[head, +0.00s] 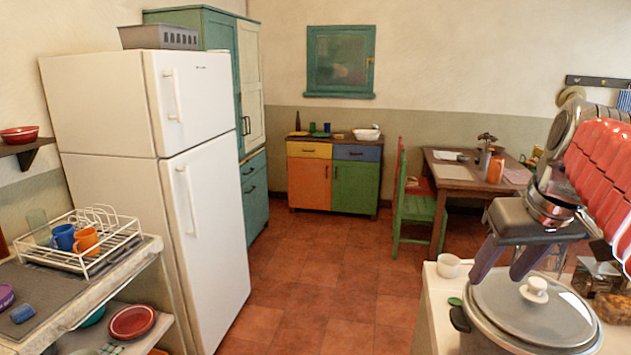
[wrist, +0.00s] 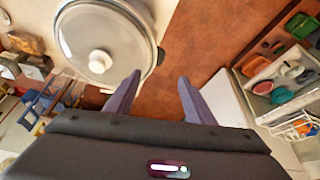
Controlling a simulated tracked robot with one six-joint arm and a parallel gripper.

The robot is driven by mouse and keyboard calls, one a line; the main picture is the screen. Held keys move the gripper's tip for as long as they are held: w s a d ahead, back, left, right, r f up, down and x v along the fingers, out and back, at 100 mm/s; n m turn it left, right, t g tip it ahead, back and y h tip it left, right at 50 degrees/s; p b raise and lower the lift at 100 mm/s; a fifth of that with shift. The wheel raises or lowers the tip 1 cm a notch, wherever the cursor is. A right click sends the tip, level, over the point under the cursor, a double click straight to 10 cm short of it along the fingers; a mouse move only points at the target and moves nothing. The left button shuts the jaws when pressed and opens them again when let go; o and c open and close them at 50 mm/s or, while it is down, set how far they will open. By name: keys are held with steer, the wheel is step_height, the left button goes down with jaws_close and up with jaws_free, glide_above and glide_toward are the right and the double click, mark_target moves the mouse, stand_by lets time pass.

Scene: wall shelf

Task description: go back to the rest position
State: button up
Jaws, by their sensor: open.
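My gripper (head: 496,278) is at the right of the head view, pointing down beside and above the large pot with a glass lid (head: 503,312). Its two purple fingers are spread apart with nothing between them. In the wrist view my gripper (wrist: 158,84) shows the same open fingers, with red-brown floor tiles between and beyond them. The pot lid (wrist: 79,22) lies just beyond the left finger in that view. Whether the finger touches the lid I cannot tell. My red arm reaches in from the right edge.
A white bowl (head: 448,265) stands beside the pot on the counter. A red bowl (head: 20,134) sits on the wall shelf (head: 28,148) at the left. A dish rack (head: 105,250) with mugs stands at lower left, next to the white fridge (head: 205,220). The tiled floor (head: 310,280) in the middle is clear.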

steer(key=s+a+f, duration=0.5)
steer(key=a+f, duration=0.3)
steer(key=s+a+f+t, duration=0.1)
steer(key=s+a+f, duration=0.4)
steer(key=a+f, duration=0.3)
steer(key=shift+s+a+f+n, duration=0.25)
steer(key=shift+a+n, duration=0.05)
steer(key=shift+a, duration=0.3)
